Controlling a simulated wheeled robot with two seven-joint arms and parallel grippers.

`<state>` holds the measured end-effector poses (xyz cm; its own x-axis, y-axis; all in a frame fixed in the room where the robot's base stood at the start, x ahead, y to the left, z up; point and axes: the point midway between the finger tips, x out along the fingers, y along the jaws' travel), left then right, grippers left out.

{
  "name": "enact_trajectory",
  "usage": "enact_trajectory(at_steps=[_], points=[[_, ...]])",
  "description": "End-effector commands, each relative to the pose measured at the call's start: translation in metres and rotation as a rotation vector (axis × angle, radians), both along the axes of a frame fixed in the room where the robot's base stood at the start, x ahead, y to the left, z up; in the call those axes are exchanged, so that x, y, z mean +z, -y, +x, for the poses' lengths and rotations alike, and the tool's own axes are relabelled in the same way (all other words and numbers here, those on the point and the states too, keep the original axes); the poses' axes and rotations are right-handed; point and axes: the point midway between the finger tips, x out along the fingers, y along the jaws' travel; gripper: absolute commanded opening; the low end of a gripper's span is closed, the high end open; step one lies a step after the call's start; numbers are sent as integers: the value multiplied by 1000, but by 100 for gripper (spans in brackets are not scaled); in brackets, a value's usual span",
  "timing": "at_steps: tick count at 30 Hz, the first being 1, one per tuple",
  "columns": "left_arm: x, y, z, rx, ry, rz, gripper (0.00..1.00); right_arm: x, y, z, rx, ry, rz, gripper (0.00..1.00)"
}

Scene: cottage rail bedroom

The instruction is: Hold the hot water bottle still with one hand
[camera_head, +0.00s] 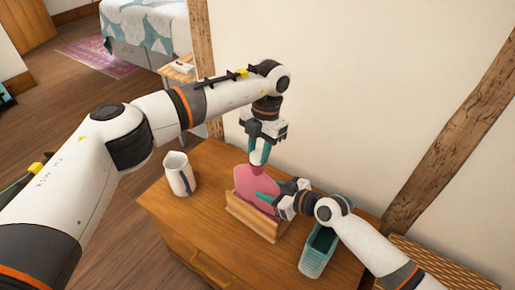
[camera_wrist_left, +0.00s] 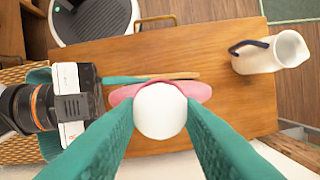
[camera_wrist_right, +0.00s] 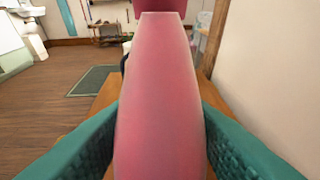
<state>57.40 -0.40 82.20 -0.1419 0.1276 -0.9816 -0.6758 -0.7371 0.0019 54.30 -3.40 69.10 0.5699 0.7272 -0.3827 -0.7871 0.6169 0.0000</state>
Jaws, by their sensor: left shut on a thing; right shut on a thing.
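The pink hot water bottle (camera_head: 249,183) stands upright in a wooden holder (camera_head: 252,218) on the wooden cabinet. My right gripper (camera_head: 270,197) is shut on its body from the right. In the right wrist view the pink body (camera_wrist_right: 160,95) fills the space between the teal fingers. A round white stopper (camera_wrist_left: 160,110) sits at the top of the bottle. My left gripper (camera_head: 259,154) points down from above, its fingers shut on either side of the stopper. The fingers hide the stopper's sides and part of the neck.
A white jug (camera_head: 178,176) with a dark handle stands left of the bottle. The wall is close behind the cabinet. The cabinet top (camera_head: 215,215) is clear between jug and holder.

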Motion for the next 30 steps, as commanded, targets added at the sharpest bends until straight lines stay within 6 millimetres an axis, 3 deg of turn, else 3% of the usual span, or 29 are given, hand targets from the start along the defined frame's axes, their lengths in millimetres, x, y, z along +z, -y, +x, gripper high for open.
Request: enact_trajectory(at_steps=[18, 30], points=[[-1, -2, -7, -1609, 0, 1, 12, -1, 1, 0, -1, -1, -2, 0], [-1, -6, -8, -2530, 1, 0, 12, -1, 1, 0, -1, 0, -2, 0]])
